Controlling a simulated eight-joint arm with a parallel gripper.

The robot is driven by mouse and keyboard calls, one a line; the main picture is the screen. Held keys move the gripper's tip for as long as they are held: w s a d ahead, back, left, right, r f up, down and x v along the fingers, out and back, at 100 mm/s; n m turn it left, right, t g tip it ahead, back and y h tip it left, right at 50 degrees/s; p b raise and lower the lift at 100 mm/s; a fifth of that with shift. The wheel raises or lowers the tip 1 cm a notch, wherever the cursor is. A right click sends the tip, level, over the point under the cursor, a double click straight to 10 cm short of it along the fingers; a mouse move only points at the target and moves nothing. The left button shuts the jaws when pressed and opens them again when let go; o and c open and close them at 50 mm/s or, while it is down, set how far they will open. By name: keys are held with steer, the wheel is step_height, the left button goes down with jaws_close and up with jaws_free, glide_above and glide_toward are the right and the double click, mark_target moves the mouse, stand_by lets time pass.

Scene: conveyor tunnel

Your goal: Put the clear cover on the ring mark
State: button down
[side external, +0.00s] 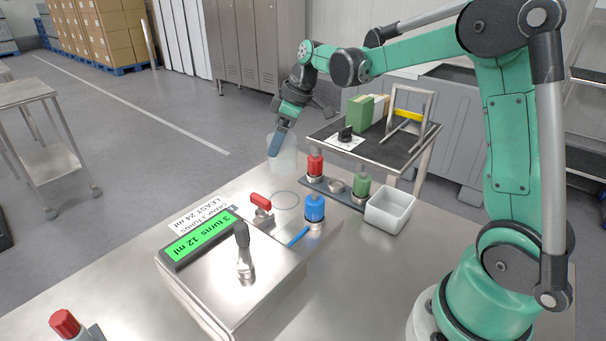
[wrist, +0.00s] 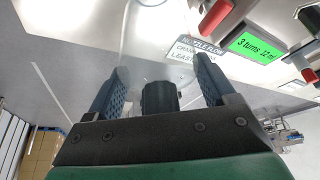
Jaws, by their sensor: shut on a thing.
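The clear cover (side external: 287,162) is a see-through, cup-like shape near the far edge of the steel table. My gripper (side external: 275,150) is shut on it from above. In the wrist view my gripper (wrist: 158,80) has its two blue fingers either side of a dark knob (wrist: 157,98), with the clear wall faintly visible beyond. I cannot tell whether the cover's rim touches the table.
A red-handled valve (side external: 261,203) stands beside the ring mark. Red (side external: 315,164), green (side external: 362,186) and blue (side external: 315,209) capped bottles and a white bin (side external: 390,210) are to the right. A box with a green display (side external: 201,240) reads "3 turns 12 ml"; a flow sign lies behind it.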

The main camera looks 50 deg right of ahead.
step_height(320, 180, down, 8)
steer(key=shift+f, duration=0.2)
stand_by(0.3)
jaws_free()
steer(key=shift+f, duration=0.1)
steer(key=v, duration=1.2)
steer(key=s+a+f+m+t+h, duration=0.1)
steer(key=s+a+m+t+h, duration=0.1)
steer(key=s+a+m, duration=0.4)
steer(key=s+a+t, duration=0.1)
steer(key=s+a, duration=0.4)
steer(key=shift+f+m+t, duration=0.3)
steer(key=shift+f+m, duration=0.1)
